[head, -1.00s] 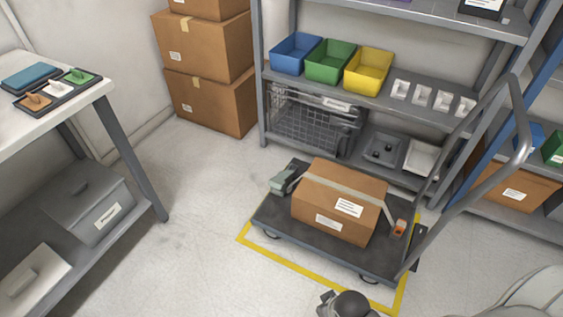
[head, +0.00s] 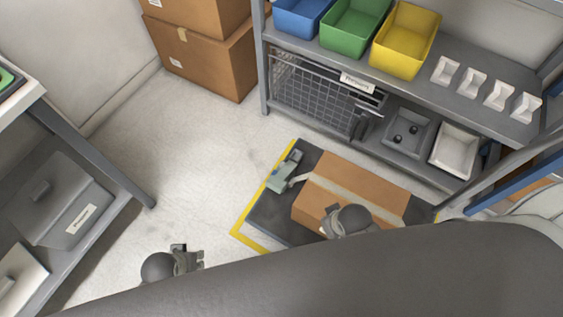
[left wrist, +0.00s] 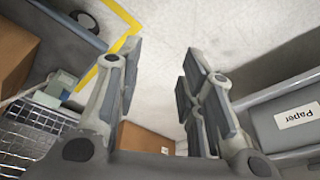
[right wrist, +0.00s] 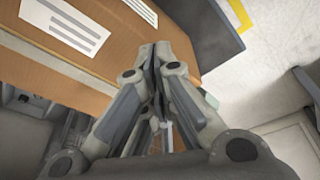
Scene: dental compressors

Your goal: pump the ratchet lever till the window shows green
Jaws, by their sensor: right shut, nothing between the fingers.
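A brown box (head: 350,188) sits on the dark platform cart (head: 262,213), with a pale strap (head: 340,190) over it. The grey-green ratchet (head: 283,174) is at the cart's left end, joined to the strap. It also shows at the left of the left wrist view (left wrist: 60,86). No coloured window can be made out on it. My right gripper (head: 328,226) is shut and empty, over the box's near side; in the right wrist view its fingertips (right wrist: 155,55) meet in front of the box. My left gripper (head: 200,259) is open and empty, left of the cart.
A shelf with blue, green (head: 354,26) and yellow bins and a wire basket (head: 315,95) stands behind the cart. A bench with a grey case (head: 65,200) is at left. Yellow tape (head: 240,232) edges the cart. Floor between bench and cart is clear.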

